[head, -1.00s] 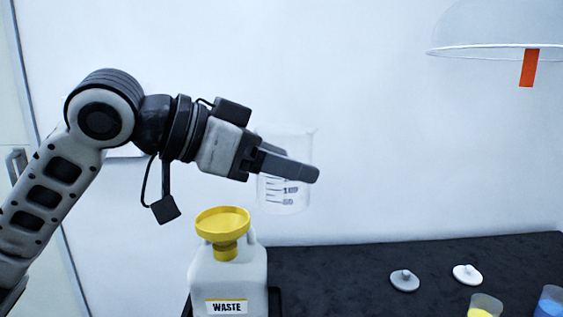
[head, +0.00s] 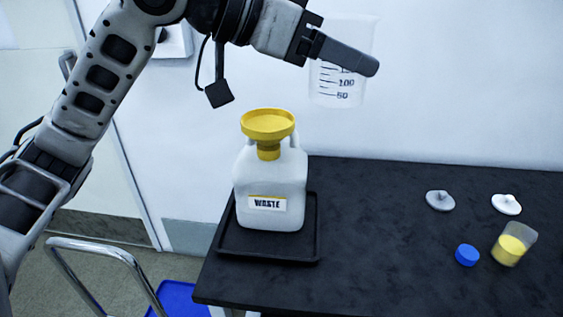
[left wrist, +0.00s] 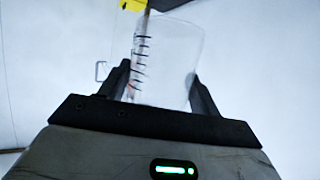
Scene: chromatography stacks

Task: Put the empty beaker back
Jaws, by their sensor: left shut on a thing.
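A clear, empty beaker (head: 338,88) with black graduation marks is held in the air, upright, above and to the right of the waste jug. My left gripper (head: 345,56) is shut on it; one dark finger crosses in front of the glass. In the left wrist view the beaker (left wrist: 165,65) stands between the two fingers (left wrist: 160,90). My right gripper is in neither view.
The white waste jug (head: 270,190) with a yellow funnel (head: 267,125) stands in a black tray (head: 262,250) on the dark bench (head: 390,240). Bare bench lies between.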

